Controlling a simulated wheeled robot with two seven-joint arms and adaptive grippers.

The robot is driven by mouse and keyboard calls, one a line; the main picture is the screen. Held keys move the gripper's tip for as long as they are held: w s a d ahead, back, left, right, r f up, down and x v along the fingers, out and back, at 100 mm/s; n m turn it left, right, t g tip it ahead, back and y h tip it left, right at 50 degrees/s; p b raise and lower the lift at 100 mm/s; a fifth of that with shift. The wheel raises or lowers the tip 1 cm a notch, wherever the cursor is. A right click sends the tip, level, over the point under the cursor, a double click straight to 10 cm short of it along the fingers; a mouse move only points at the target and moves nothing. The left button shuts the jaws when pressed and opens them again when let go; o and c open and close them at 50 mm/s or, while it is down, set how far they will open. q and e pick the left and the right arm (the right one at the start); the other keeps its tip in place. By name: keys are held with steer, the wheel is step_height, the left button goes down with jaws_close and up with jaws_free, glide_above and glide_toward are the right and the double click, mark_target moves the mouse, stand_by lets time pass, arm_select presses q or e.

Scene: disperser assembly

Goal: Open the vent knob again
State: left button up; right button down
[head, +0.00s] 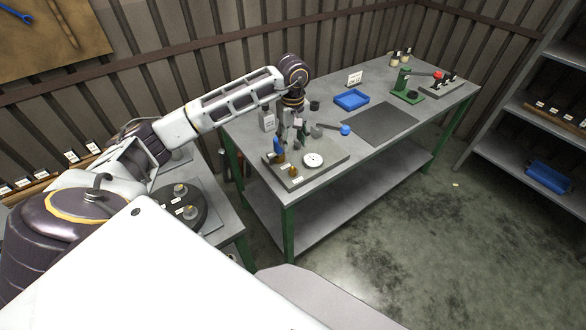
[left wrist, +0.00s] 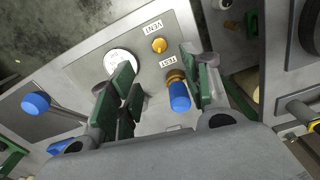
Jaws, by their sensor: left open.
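The vent knob is a small brass knob (left wrist: 159,45) beside the VENT label on a grey panel in the left wrist view. It also shows near the panel's front edge in the head view (head: 294,171). My left gripper (left wrist: 166,88) is open above the panel, its green-padded fingers spread apart. In the head view the left gripper (head: 292,134) is over the back part of the panel. A blue-handled test valve (left wrist: 179,97) lies between the fingers in the wrist picture. The vent knob is apart from the fingers, beyond their tips. My right gripper is out of view.
A white round dial (head: 312,160) sits on the panel near the vent knob. A blue tray (head: 351,99) and a dark mat (head: 380,123) lie farther along the table.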

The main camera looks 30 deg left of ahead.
mark_target(293, 169)
arm_select(q)
steer(key=shift+f, duration=0.15)
steer(key=shift+f+p, duration=1.2)
steer(key=shift+f, duration=5.6)
steer(key=c, duration=1)
steer(key=shift+c, duration=0.2)
